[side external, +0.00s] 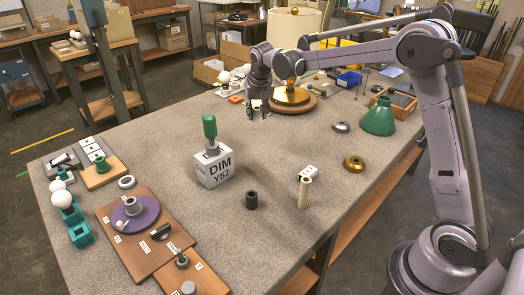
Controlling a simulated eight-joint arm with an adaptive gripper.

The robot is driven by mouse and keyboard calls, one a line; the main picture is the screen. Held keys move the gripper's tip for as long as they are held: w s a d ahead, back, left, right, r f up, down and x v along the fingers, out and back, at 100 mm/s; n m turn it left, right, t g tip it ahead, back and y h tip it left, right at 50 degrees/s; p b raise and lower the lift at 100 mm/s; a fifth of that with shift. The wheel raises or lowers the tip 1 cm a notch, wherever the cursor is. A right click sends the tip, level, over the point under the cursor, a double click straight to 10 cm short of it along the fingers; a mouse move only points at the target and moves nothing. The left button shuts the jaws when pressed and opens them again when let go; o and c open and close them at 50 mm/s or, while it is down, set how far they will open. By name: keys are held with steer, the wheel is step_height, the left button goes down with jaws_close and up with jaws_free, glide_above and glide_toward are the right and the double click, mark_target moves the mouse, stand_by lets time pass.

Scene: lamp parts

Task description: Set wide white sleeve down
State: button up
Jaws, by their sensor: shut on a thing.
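My gripper (257,114) points down near the far middle of the table, left of the gold lamp base. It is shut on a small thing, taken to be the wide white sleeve. The fingers largely hide it, and its shape and colour are too small to make out. I cannot tell whether it touches the table. A cream upright tube (304,193) stands apart on the near right of the table, with a dark sleeve (251,200) to its left.
The grey table (225,245) has free room in its middle. A white DIM box (214,170) with a green-handled tool (210,130) stands left of centre. A green cone (379,118) and brass disc (354,163) are at right. A wooden board (125,245) holds parts at near left.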

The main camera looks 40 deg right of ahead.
steer(key=s+a+n+y, duration=0.2)
steer(key=s+a+n, duration=0.4)
steer(key=s+a, duration=0.5)
steer(key=n+y, duration=0.3)
steer(key=n, duration=0.3)
glide_toward(228, 243)
steer(key=shift+w+a+f, duration=0.45)
steer(key=shift+w+f, duration=0.1)
steer(key=shift+w, duration=0.3)
steer(key=shift+a+f, duration=0.3)
steer(key=shift+f, duration=1.9)
steer(key=shift+f, duration=0.15)
steer(key=o, duration=1)
steer(key=shift+o, duration=0.2)
